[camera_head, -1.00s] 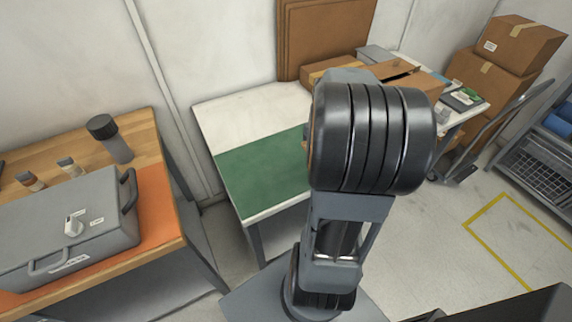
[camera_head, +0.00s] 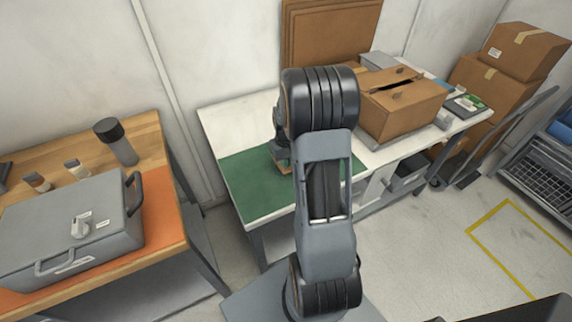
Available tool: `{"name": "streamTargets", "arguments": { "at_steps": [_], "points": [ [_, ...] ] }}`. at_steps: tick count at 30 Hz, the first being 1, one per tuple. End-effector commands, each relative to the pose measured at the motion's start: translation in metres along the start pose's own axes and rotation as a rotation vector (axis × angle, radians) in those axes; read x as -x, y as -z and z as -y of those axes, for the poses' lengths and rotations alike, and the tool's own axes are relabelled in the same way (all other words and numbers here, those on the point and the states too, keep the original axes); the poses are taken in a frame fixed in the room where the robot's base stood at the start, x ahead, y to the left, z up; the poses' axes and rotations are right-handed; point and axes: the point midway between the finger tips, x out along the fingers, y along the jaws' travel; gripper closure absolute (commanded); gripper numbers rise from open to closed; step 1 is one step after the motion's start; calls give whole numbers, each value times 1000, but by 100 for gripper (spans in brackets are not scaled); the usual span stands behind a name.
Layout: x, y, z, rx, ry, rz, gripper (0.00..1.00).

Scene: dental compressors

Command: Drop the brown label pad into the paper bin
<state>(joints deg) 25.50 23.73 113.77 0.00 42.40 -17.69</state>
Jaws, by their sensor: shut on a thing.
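My gripper (camera_head: 280,158) shows only in part, left of my arm's dark joint, low over the green mat (camera_head: 245,185) on the white bench. A small brown piece shows at its fingertips, which I take for the brown label pad (camera_head: 284,164). My gripper is shut on it. My arm hides much of the pad, and I cannot tell whether it still touches the mat. I cannot make out a paper bin for certain.
A wooden bench (camera_head: 150,140) with a grey case (camera_head: 75,235) is at left. Stacked cartons (camera_head: 505,75) and a hand truck (camera_head: 515,130) stand at right.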

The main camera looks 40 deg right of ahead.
Motion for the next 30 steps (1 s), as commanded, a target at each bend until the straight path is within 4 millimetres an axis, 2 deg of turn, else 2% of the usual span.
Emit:
{"name": "streamTargets", "arguments": {
  "at_steps": [3,6,19,20,27,30],
  "points": [
    [-15,-2,0,0,2,6,100],
    [-21,-1,0,0,1,3,100],
    [-27,-1,0,0,1,2,100],
    [-27,-1,0,0,1,2,92],
    [-26,-1,0,0,1,2,69],
    [-26,-1,0,0,1,2,67]
  ]
}}
